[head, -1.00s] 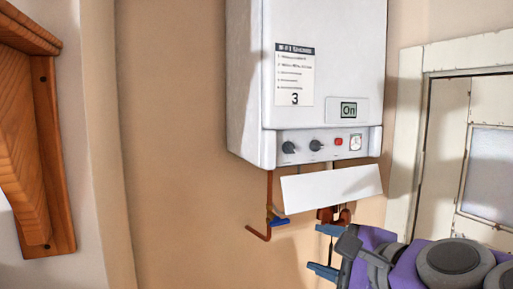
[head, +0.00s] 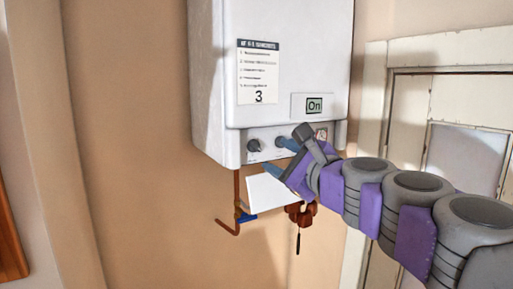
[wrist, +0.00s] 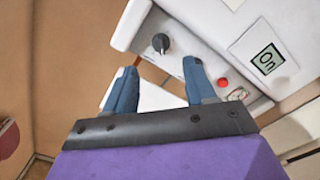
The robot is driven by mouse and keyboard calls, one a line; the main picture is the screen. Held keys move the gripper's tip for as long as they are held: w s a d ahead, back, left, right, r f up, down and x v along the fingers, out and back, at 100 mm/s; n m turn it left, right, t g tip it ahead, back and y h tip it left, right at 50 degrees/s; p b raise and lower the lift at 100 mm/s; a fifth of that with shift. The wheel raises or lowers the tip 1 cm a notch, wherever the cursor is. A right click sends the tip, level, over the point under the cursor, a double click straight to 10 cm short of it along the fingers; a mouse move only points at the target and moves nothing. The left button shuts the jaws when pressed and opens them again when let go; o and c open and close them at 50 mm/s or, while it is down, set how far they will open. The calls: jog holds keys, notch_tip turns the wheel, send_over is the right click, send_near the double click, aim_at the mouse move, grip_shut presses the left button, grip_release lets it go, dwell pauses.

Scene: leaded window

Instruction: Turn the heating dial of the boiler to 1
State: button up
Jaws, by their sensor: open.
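The white boiler (head: 290,60) hangs on the wall, with a control strip along its lower front. A dark round dial (head: 254,146) sits at the strip's left; it also shows in the wrist view (wrist: 161,43), just beyond the gap between the fingers. The second dial, to its right, is hidden behind a finger. I cannot read any dial's setting or which one is for heating. My gripper (head: 271,153) is open and empty in front of the strip's lower edge. Its two blue fingers also show in the wrist view (wrist: 158,66), spread apart.
A lit "On" display (head: 314,106) and a label with a large 3 (head: 258,75) are on the boiler front. A red button (wrist: 223,83) is right of the fingers. A white flap (head: 272,190) and copper pipe (head: 236,200) are below. A window frame (head: 375,150) is right.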

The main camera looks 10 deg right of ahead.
aim_at(257, 146)
jog(key=x, duration=0.8)
jog(key=shift+w+a, duration=0.1)
jog(key=shift+a, duration=0.05)
jog(key=shift+w+a, duration=0.45)
jog(key=shift+d, duration=0.65)
jog(key=shift+c, duration=0.2)
jog(key=shift+d, duration=0.2)
jog(key=shift+c, duration=1.4)
jog(key=shift+s+a, duration=0.1)
jog(key=shift+a, duration=0.3)
jog(key=c, duration=0.5)
jog(key=shift+c, duration=1)
